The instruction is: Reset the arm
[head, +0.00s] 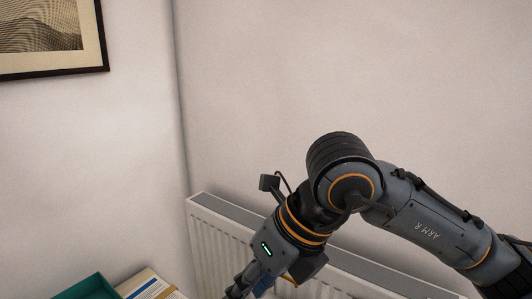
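My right arm (425,215), marked "ARM R", comes in from the right and bends down at the elbow-like joint towards the bottom of the head view. My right gripper (240,288) is at the bottom edge, in front of the radiator, and is mostly cut off by the frame. Its fingertips do not show, so I cannot tell whether it is open or shut. A small blue patch shows beside the wrist; I cannot tell what it belongs to. My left gripper is not in view.
A white radiator (215,235) stands along the right wall, behind my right arm. A framed print (50,38) hangs on the left wall. A green box (88,288) and books or papers (145,285) lie at the bottom left. The upper wall area is clear.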

